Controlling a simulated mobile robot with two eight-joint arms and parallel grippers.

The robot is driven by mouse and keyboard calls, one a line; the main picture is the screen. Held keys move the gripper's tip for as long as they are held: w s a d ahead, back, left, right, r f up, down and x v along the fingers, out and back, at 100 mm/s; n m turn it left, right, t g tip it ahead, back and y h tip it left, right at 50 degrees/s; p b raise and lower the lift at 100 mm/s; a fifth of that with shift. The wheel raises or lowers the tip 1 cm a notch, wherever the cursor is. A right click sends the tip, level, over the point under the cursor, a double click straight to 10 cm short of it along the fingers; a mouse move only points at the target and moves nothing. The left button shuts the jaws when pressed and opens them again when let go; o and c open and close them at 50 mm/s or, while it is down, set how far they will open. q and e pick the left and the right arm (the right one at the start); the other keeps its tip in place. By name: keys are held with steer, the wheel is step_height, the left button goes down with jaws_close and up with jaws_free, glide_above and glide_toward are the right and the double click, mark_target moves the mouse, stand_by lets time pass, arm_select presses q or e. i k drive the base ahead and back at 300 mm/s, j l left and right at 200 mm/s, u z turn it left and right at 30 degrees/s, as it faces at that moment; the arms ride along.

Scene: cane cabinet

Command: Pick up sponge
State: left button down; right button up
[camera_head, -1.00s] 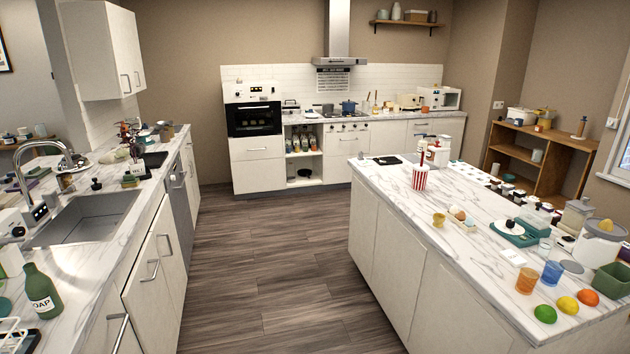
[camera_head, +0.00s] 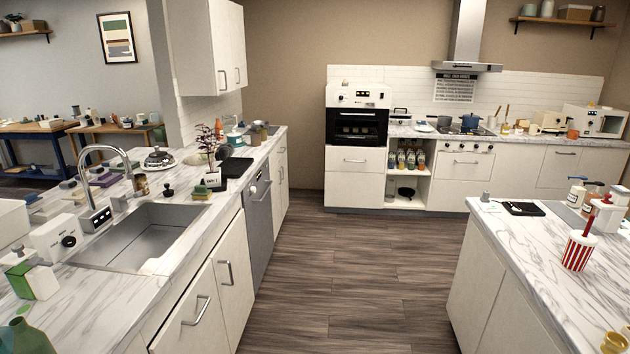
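A small green and yellow block that looks like the sponge (camera_head: 201,193) lies on the left marble counter, just beyond the far right corner of the sink (camera_head: 150,240). It is small in the picture, so I cannot be sure of it. Other small coloured blocks (camera_head: 68,185) lie on the counter behind the tap. Neither of my grippers shows in the view.
A tap (camera_head: 95,190) stands at the sink. A potted plant (camera_head: 210,165) and a black dish rack (camera_head: 236,168) stand near the block. The marble island (camera_head: 530,260) is at the right. Wooden floor (camera_head: 340,270) between the counters is clear.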

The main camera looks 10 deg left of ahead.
mark_target(200, 192)
steer(key=i+u, duration=0.15)
steer(key=i, duration=0.65)
steer(key=i+l+u, duration=0.15)
steer(key=i, duration=0.65)
steer(key=i+u, duration=0.2)
steer(key=u, duration=0.2)
steer(key=i+u, duration=0.2)
steer(key=u, duration=0.2)
steer(key=i+u, duration=0.2)
steer(key=u, duration=0.2)
steer(key=i+l+u, duration=0.15)
steer(key=u, duration=0.25)
steer(key=i+u, duration=0.2)
steer(key=u, duration=0.15)
steer(key=i+l+u, duration=0.1)
steer(key=u, duration=0.2)
steer(key=i+l+u, duration=0.1)
steer(key=u, duration=0.25)
steer(key=i, duration=0.1)
